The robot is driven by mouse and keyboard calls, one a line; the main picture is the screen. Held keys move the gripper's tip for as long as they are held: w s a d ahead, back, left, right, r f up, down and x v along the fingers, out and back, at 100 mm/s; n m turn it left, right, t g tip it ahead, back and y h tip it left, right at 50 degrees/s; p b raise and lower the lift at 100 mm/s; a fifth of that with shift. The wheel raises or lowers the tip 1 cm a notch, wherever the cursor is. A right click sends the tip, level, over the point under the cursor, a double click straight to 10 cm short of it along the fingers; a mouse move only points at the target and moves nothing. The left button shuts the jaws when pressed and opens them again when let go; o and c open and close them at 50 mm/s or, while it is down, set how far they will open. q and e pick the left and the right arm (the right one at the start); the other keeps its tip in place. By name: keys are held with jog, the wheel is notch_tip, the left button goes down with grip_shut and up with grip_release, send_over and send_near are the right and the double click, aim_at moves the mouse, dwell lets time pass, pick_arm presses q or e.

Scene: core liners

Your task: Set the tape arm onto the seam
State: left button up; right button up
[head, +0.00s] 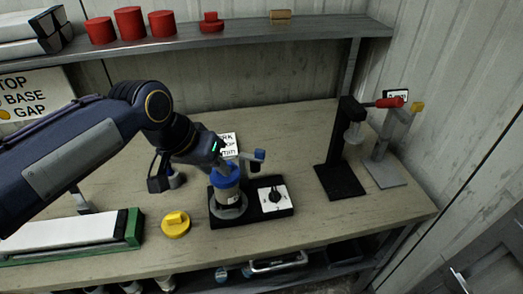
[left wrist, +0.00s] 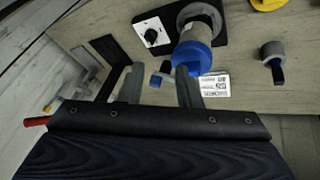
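A clear core liner with a blue cap (head: 227,182) stands upright in a black fixture (head: 284,211); the blue cap also shows in the left wrist view (left wrist: 192,58). A small grey and blue arm, apparently the tape arm (head: 257,157), rises at the back of the fixture; it also shows in the left wrist view (left wrist: 163,74). My left gripper (left wrist: 158,72) is open, its fingers on either side of the tape arm in the left wrist view. I cannot tell how far above it they are. The seam is not distinguishable. My right gripper is not in view.
A white panel with a black knob (head: 273,196) is on the fixture. A yellow cap (head: 176,224) lies left of it; a grey and blue tool (left wrist: 271,54) stands nearby. A black press stand (head: 339,178) is at right. A shelf (head: 237,36) runs above.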

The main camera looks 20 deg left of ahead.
pick_arm(q)
jog(key=shift+g+y, duration=0.4)
jog(key=shift+y, duration=0.3)
jog(key=w+b, duration=0.1)
jog(key=w, duration=0.3)
jog(key=w+b, duration=0.1)
jog(key=w, duration=0.7)
jog(key=shift+d+r+b, duration=0.3)
jog(key=shift+b, duration=0.1)
grip_shut()
jog(key=w+d+f+y+b, duration=0.1)
jog(key=w+d+b, duration=0.1)
jog(key=w, duration=0.7)
jog(key=shift+w+d, duration=0.3)
